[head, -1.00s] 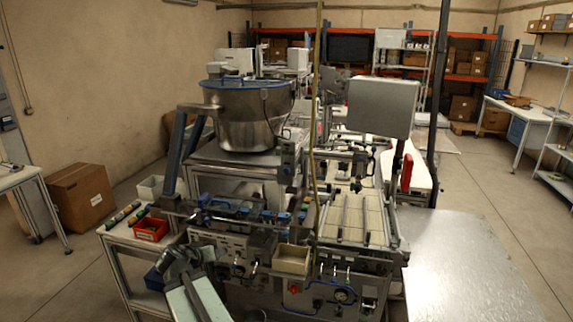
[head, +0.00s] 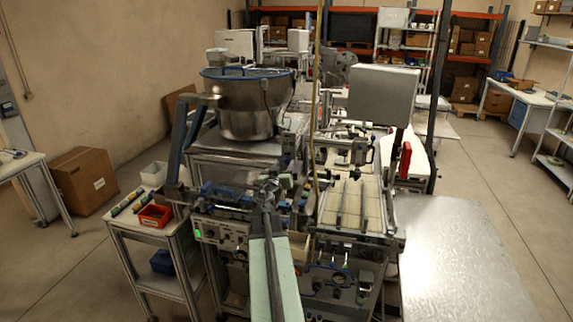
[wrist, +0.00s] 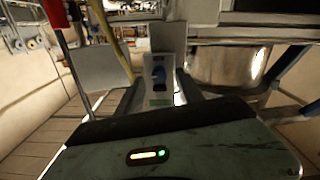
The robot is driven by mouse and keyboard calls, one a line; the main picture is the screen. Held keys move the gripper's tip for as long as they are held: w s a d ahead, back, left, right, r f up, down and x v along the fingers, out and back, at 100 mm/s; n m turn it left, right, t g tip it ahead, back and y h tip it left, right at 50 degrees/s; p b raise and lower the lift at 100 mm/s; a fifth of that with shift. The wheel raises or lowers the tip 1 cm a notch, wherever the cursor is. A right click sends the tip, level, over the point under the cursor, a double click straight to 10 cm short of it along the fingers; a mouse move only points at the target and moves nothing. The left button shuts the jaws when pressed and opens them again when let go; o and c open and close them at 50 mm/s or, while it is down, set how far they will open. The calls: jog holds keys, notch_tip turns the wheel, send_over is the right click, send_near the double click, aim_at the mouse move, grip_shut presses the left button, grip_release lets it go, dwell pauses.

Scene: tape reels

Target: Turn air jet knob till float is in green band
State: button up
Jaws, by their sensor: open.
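My gripper (head: 271,184) is at the end of my pale green arm, which reaches up the middle of the head view. It is over the front rail of the machine, below the steel bowl (head: 245,108); it is small there and nothing shows held in it. A grey control panel (head: 222,234) with a lit green display is left of my arm. A round gauge (head: 339,279) with blue tubing is on the lower front panel at the right.
A white bench (head: 455,260) stands at the right. A side cart with a red bin (head: 155,215) stands at the left. A cream bin (head: 299,246) is close right of my arm. A thin yellowish upright (head: 315,130) rises just right of my gripper.

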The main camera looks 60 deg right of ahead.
jog(key=shift+x, duration=1.05)
jog(key=shift+a, duration=0.1)
grip_shut()
jog(key=shift+n, duration=0.3)
jog(key=n, duration=0.2)
jog(key=shift+n, duration=0.3)
jog(key=n, duration=0.4)
jog(key=shift+n, duration=0.3)
jog(key=n, duration=0.4)
jog(key=shift+s+n, duration=0.1)
jog(key=shift+n, duration=1.9)
